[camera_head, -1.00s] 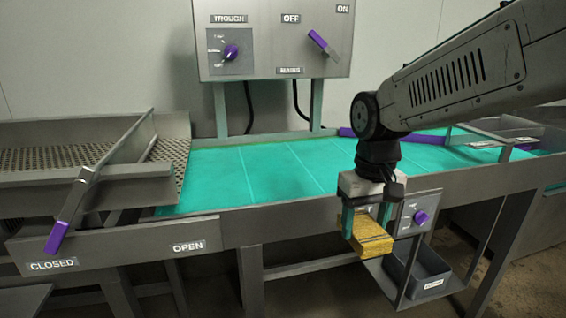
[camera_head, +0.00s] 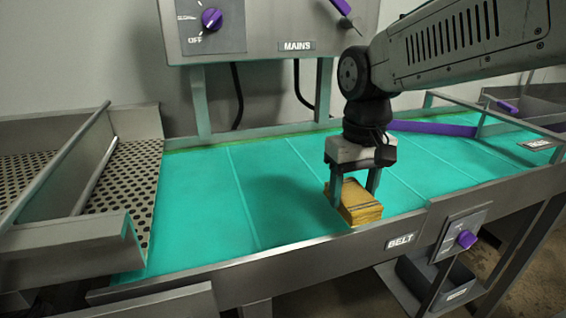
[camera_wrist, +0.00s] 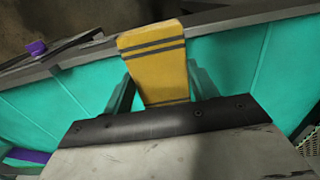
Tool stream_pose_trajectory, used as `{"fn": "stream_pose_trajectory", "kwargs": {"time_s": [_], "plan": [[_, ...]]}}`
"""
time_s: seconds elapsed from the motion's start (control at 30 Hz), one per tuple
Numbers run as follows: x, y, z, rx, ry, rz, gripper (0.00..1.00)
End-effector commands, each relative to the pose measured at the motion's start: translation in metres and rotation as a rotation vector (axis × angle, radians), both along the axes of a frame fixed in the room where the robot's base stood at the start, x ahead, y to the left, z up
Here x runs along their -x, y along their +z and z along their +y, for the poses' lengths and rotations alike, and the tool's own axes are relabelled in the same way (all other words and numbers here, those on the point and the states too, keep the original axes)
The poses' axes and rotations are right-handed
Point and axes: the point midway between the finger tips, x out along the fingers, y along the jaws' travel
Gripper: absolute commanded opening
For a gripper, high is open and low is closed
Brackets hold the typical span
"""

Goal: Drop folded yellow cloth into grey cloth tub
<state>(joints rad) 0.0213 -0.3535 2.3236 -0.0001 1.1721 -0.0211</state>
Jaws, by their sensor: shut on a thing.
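The folded yellow cloth (camera_head: 358,207), with dark stripes, is held between the fingers of my gripper (camera_head: 354,190). It appears over the green belt, near the belt's front rail; I cannot tell whether it touches the belt. In the wrist view the cloth (camera_wrist: 156,58) sticks out between the fingers of my gripper (camera_wrist: 158,90). The grey cloth tub (camera_head: 447,279) is low at the right, under the belt's front rail and beside the belt switch panel. The tub is to the right of and below my gripper, partly hidden by the panel.
The green belt (camera_head: 200,215) is largely clear. Its front rail (camera_head: 290,262) lies between the cloth and the tub. A panel with a purple knob (camera_head: 466,239) stands above the tub. A perforated metal tray (camera_head: 125,180) is at left, and a purple bar (camera_head: 432,128) crosses the belt behind.

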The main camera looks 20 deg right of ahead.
Motion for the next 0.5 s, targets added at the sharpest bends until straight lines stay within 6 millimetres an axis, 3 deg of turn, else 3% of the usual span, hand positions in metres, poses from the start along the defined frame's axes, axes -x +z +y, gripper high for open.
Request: {"fn": "stream_pose_trajectory", "kwargs": {"time_s": [0.17,0.5], "plan": [[-0.015,-0.002,0.001,0.000,0.001,0.001,0.37],[-0.103,-0.011,0.004,0.000,-0.002,0.003,0.37]]}}
